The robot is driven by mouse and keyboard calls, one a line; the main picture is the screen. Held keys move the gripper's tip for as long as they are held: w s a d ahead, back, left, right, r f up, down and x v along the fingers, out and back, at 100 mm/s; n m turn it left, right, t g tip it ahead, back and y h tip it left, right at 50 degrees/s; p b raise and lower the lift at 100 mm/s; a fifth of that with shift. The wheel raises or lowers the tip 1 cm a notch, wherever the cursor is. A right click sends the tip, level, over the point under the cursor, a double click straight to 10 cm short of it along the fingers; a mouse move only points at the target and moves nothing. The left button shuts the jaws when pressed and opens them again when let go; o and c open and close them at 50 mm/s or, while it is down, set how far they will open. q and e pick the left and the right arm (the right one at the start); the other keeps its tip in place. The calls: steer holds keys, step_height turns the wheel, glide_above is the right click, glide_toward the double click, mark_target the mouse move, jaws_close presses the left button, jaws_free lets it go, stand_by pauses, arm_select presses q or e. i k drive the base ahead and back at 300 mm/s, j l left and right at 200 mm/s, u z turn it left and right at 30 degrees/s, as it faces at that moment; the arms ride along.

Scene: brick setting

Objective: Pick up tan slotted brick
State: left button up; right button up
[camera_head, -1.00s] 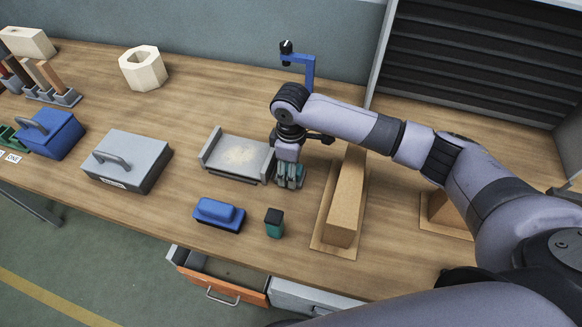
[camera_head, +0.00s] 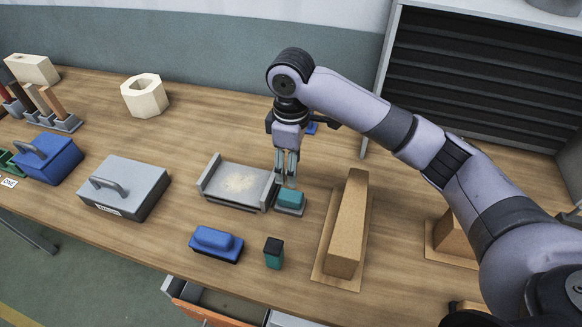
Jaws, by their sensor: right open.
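A tan block (camera_head: 32,69) with a dark opening stands at the far left back of the table; it is small in the view, and the opening looks like a slot. A pale hollow brick with angled sides (camera_head: 145,95) stands to its right. My right gripper (camera_head: 288,179) is open, pointing down just above a teal block on a grey base (camera_head: 290,200). It is far to the right of both bricks and holds nothing visible. My left gripper is not in view.
A grey tray (camera_head: 203,181), a grey handled box (camera_head: 125,186) and a blue handled box (camera_head: 47,158) stand on the wooden table. Upright slabs (camera_head: 48,102) stand in a rack near the tan block. A tan wedge (camera_head: 347,225) stands right of the gripper.

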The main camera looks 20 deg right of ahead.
mark_target(343, 259)
steer(key=z, duration=1.05)
